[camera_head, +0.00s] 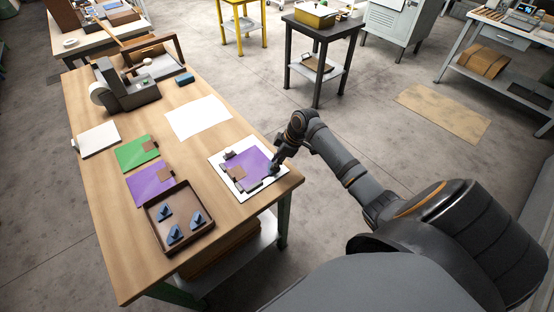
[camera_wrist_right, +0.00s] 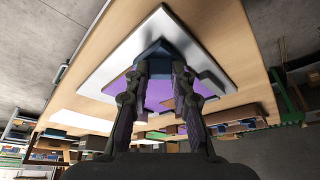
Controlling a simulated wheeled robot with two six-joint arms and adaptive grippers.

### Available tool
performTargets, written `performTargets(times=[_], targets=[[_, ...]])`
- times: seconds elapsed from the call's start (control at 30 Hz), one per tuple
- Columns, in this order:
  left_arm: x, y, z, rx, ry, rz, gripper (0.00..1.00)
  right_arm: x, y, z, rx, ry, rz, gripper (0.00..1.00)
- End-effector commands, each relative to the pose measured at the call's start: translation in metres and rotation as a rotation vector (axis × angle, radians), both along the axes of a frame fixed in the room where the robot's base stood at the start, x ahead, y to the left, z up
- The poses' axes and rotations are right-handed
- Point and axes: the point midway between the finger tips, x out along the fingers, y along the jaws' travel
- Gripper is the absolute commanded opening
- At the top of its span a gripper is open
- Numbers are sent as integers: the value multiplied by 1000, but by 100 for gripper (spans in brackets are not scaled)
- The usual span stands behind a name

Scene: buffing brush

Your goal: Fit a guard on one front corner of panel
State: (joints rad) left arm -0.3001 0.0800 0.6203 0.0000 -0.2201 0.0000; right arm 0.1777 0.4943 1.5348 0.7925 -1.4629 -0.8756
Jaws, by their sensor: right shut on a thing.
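The purple panel (camera_head: 245,166) lies on a white board (camera_head: 243,197) near the table's right edge, with darker pieces at its edges. My right gripper (camera_head: 277,167) is at the panel's right front corner. In the right wrist view, my right gripper (camera_wrist_right: 158,72) is shut on a blue guard (camera_wrist_right: 155,49), which sits at the corner of the purple panel (camera_wrist_right: 158,92). I cannot tell whether the guard is fully seated. A brown tray (camera_head: 195,236) holds 3 blue guards (camera_head: 174,234). My left gripper is out of view.
On the wooden table (camera_head: 115,240), a green panel (camera_head: 135,154) and another purple panel (camera_head: 150,184) lie left of the board. A white sheet (camera_head: 198,118) lies behind it. A grey machine (camera_head: 127,92) stands further back. Bare table lies between the tray and the board.

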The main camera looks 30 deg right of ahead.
Motion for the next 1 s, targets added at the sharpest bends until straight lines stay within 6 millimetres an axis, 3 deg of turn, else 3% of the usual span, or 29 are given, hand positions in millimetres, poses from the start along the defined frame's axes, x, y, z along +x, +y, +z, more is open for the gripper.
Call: performTargets(times=[0.17,0.2,0.37,0.57,0.77,1.0], targets=[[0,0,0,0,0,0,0,0,0,0,0,0,0,11],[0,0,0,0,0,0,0,0,0,0,0,0,0,29],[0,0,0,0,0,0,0,0,0,0,0,0,0,50],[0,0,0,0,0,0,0,0,0,0,0,0,0,50],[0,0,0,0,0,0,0,0,0,0,0,0,0,73],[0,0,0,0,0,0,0,0,0,0,0,0,0,73]])
